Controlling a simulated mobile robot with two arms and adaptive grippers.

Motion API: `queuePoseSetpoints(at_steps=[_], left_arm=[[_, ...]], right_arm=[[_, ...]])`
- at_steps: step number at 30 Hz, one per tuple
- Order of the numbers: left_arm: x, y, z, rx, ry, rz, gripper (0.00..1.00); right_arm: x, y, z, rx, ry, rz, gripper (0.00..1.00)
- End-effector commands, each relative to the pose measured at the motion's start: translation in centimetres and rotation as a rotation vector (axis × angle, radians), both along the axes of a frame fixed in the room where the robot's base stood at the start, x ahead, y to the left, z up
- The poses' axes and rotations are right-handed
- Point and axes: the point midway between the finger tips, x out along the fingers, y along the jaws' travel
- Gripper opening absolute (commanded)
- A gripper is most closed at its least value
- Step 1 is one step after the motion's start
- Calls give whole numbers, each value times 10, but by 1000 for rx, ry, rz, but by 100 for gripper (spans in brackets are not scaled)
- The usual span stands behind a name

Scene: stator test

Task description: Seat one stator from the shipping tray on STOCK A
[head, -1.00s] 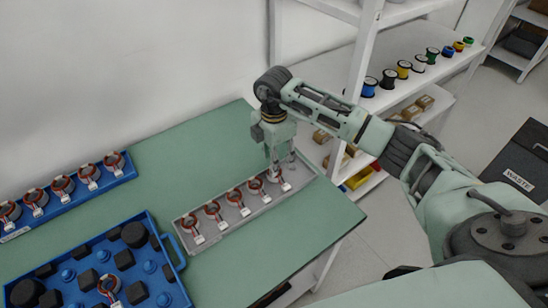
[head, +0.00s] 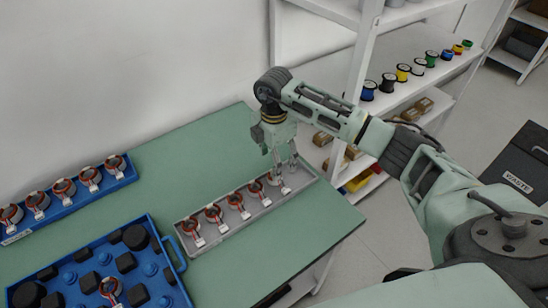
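Several copper-and-white stators sit in a row in a grey tray (head: 304,174) on the green table. My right gripper (head: 285,170) is over the stator (head: 273,180) at the tray's right end, fingers pointing down and spread to either side of it. The fingers partly hide this stator. A blue tray (head: 180,262) at the lower left holds one stator (head: 110,289) among black blocks and blue pegs. A narrow blue rack (head: 127,178) at the left holds a row of several stators; its small label is unreadable. My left gripper is out of view.
The green table (head: 200,150) is clear behind the grey tray and along its right front edge. White shelves (head: 385,100) with coloured spools and small boxes stand behind my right arm. A black WASTE bin (head: 520,165) stands at the far right.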

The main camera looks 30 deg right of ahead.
Motion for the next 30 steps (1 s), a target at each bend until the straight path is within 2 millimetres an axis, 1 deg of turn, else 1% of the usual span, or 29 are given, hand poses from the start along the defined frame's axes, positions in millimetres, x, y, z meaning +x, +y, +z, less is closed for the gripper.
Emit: queuePoseSetpoints(at_steps=[2, 5, 8, 15, 19, 24, 30], left_arm=[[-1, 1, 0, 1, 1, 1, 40], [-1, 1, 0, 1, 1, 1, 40], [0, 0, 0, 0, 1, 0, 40], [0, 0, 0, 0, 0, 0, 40], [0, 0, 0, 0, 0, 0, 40], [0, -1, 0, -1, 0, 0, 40], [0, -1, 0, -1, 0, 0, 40]], right_arm=[[0, 0, 2, 0, -1, 0, 65], [1, 0, 12, 1, -3, 0, 65], [2, 0, 30, 1, -6, 1, 65], [1, 0, 82, 0, -4, 0, 65], [1, 0, 103, 1, -4, 0, 65], [0, 0, 118, 0, -2, 0, 65], [0, 0, 120, 1, 0, 0, 65]])
